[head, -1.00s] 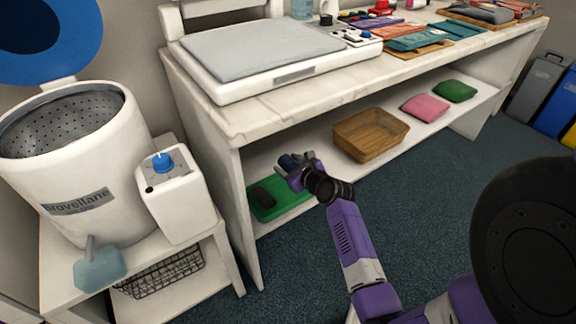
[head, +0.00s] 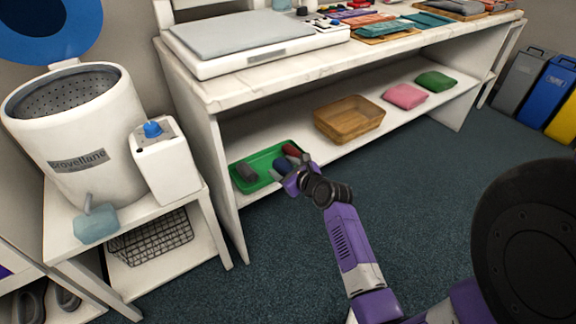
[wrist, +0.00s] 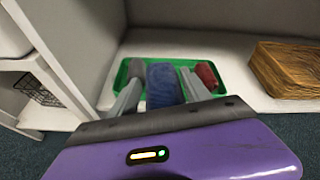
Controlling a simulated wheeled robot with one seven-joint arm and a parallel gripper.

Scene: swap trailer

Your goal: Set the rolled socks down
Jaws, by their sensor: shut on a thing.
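The rolled socks, a dark blue bundle (wrist: 163,84), sit between the two fingers of my gripper (wrist: 163,94) in the wrist view. My gripper (head: 290,172) is shut on them. In the head view the socks (head: 280,165) show only in part, in front of the fingers. They are over the green tray (head: 262,153) on the lower shelf; whether they touch its floor I cannot tell. The tray also holds a dark grey item (head: 247,173) at its left and a red item (head: 291,150) at its right.
The worktop (head: 225,90) overhangs the shelf. A side panel (head: 228,190) closes the left. Free shelf lies between tray and basket.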

